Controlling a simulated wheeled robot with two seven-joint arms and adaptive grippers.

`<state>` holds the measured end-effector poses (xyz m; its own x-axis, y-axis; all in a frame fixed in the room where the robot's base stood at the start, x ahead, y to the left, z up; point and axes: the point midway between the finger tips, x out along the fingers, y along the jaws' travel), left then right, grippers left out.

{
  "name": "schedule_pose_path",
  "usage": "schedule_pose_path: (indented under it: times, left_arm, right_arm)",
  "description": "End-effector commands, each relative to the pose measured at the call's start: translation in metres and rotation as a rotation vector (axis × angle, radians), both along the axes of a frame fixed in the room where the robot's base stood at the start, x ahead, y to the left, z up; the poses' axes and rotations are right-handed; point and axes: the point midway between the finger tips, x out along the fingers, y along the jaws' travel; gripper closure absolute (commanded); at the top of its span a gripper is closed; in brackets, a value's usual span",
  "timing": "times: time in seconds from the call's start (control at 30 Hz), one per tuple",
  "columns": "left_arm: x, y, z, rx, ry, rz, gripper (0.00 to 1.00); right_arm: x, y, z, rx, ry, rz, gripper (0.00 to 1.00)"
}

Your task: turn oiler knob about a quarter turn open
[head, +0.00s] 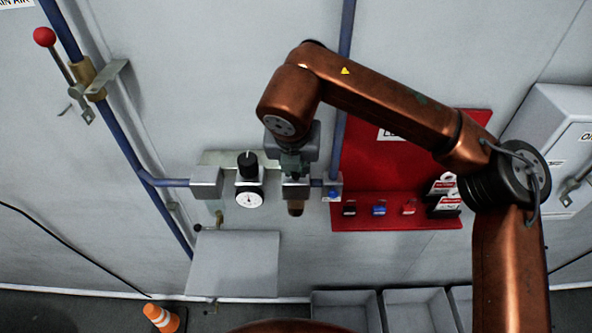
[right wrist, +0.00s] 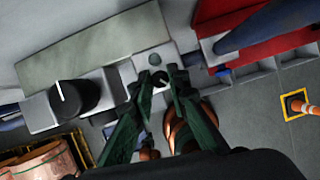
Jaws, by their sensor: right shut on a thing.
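The oiler (head: 295,190) is the grey block at the right of the air unit on the wall, with a brown bowl (head: 295,209) below it. My right gripper (head: 291,172) comes down on its top from above. In the right wrist view, the two dark green fingers of my right gripper (right wrist: 157,82) close on the small dark oiler knob (right wrist: 158,77), mostly hidden between the fingertips. The knob's turn angle cannot be read. The oiler block (right wrist: 128,77) shows around it. My left gripper is not in view.
Left of the oiler stand a black regulator knob (head: 247,163) and a round gauge (head: 249,198). A blue-capped fitting (head: 333,194) and a red lockout board (head: 385,170) are close on the right. A grey panel (head: 235,263) and bins (head: 345,308) lie below.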

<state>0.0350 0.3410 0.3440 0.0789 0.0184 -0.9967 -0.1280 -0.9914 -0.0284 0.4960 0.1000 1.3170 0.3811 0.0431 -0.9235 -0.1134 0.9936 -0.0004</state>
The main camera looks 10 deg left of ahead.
Motion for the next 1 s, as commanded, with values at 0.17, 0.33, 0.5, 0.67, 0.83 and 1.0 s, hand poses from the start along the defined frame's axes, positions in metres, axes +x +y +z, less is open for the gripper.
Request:
schedule_pose_path:
  times: [0.17, 0.33, 0.5, 0.67, 0.83, 1.0]
  left_arm:
    - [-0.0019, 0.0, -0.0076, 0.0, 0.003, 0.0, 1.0]
    - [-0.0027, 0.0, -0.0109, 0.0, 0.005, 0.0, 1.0]
    - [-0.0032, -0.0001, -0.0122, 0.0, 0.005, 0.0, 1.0]
    - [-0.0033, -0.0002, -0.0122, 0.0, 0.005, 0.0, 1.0]
    - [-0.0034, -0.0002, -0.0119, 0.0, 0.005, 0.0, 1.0]
    - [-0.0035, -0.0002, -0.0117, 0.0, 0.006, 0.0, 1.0]
  right_arm:
    - [0.0004, 0.0022, -0.0004, 0.0, -0.002, -0.169, 1.0]
    - [0.0007, 0.0031, 0.0002, 0.001, -0.003, -0.331, 1.0]
    - [0.0009, 0.0039, 0.0007, 0.001, -0.002, -0.482, 1.0]
    - [0.0009, 0.0045, 0.0009, 0.002, -0.002, -0.604, 1.0]
    - [0.0016, 0.0044, 0.0009, 0.002, -0.001, -0.702, 1.0]
    - [0.0015, 0.0051, 0.0011, 0.003, -0.001, -0.764, 1.0]
